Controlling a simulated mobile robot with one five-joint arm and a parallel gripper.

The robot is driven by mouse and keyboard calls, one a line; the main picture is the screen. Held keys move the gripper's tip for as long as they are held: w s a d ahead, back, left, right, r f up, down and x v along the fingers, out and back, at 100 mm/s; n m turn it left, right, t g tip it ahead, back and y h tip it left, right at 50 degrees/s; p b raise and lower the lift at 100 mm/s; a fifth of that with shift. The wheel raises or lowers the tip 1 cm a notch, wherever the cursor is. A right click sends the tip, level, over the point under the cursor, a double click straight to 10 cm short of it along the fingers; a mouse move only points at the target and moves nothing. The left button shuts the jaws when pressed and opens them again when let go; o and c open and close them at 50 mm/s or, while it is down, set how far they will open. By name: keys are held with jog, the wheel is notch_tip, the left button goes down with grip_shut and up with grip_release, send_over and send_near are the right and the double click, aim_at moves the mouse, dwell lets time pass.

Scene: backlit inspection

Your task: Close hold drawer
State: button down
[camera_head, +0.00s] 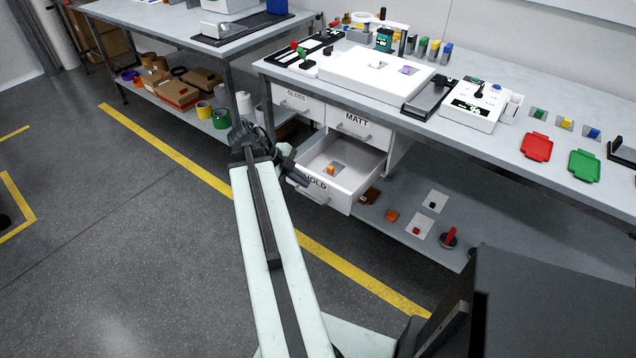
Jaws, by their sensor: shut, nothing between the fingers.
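The hold drawer (341,198) is pulled out from under the workbench. Its front carries the label HOLD, partly hidden by my gripper. An orange block on a small grey square lies inside it. My gripper (291,172) is at the left side of the drawer front, close to it; I cannot tell whether they touch. It is shut and empty, though its fingertips are small and partly hidden by my arm. The gloss drawer (297,103) and the matt drawer (358,125), above it, look shut.
The workbench (480,140) holds a white light box (374,76), a red tray (536,147) and a green tray (584,166). A lower shelf (455,208) right of the drawer bears small blocks and a red-handled stamp-like object. Grey floor in front is clear.

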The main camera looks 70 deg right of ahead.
jog(key=b, duration=0.7)
send_near(336, 194)
notch_tip(336, 194, down, 4)
jog(key=a, duration=0.2)
jog(key=d, duration=0.1)
jog(key=s+d, duration=0.2)
jog(key=shift+r, duration=0.3)
jog(key=shift+s+d, duration=0.1)
jog(key=shift+d, duration=0.25)
jog(key=shift+a, duration=0.1)
